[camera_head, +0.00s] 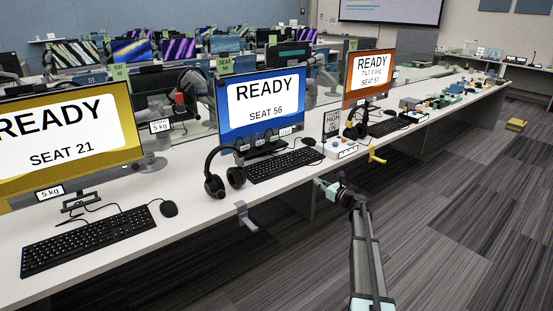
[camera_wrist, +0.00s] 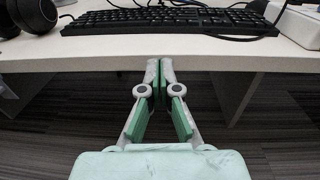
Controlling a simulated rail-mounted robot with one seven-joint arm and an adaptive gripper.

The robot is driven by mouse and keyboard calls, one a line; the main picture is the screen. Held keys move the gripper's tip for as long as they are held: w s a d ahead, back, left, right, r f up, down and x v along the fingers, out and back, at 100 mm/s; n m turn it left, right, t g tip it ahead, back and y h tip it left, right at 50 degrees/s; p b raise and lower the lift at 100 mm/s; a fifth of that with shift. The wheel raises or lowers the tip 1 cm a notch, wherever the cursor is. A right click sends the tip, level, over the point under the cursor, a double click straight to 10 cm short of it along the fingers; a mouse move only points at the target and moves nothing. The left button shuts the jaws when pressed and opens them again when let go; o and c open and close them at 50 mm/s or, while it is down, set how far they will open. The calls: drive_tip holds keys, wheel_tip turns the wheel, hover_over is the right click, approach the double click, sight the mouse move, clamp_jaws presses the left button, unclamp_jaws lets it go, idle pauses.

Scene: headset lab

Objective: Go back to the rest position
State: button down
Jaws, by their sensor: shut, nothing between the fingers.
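My gripper (camera_head: 322,185) is at the front edge of the long white desk (camera_head: 180,220), below the SEAT 56 place in the head view. In the wrist view my gripper (camera_wrist: 160,78) has its green-padded fingers together, with nothing between them. The fingertips point at the desk's front edge. Whether they touch the edge I cannot tell. A black keyboard (camera_wrist: 172,20) lies on the desk beyond the fingers. It also shows in the head view (camera_head: 284,165), in front of the blue SEAT 56 monitor (camera_head: 265,102).
A black headset (camera_head: 222,172) stands on the desk left of the keyboard. A grey hook (camera_head: 243,214) and a yellow hook (camera_head: 375,156) stick out from the desk edge. A white box (camera_head: 340,149) sits right of the keyboard.

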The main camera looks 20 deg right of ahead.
drive_tip(key=s+a+f+n+g+p, duration=0.1)
drive_tip(key=s+a+f+n+g, duration=0.3)
drive_tip(key=s+a+f+n, duration=0.5)
drive_tip(key=s+a+f+n+g+h+p, duration=0.1)
drive_tip(key=s+a+f+n+g, duration=0.35)
drive_tip(key=s+f, duration=0.65)
drive_tip(key=s+a+f+n+g, duration=0.5)
drive_tip(key=s+a+f+n, duration=0.3)
drive_tip(key=s, duration=0.4)
drive_tip(key=s+a+f+n+g+h+p, duration=0.1)
drive_tip(key=s+a+n+g+h+p, duration=0.1)
drive_tip(key=s, duration=1.2)
drive_tip(key=s+a+f+n+g+h+p, duration=0.2)
drive_tip(key=s+a+n+g, duration=0.2)
drive_tip(key=s, duration=1.1)
drive_tip(key=s+a+f+n+g+h+p, duration=0.1)
drive_tip(key=s+a+n+g+h+p, duration=0.1)
drive_tip(key=s, duration=1.2)
drive_tip(key=shift+s+a+f+n+g+h, duration=0.2)
drive_tip(key=shift+s+a+n+g+h, duration=0.15)
drive_tip(key=shift+a+n+g, duration=0.45)
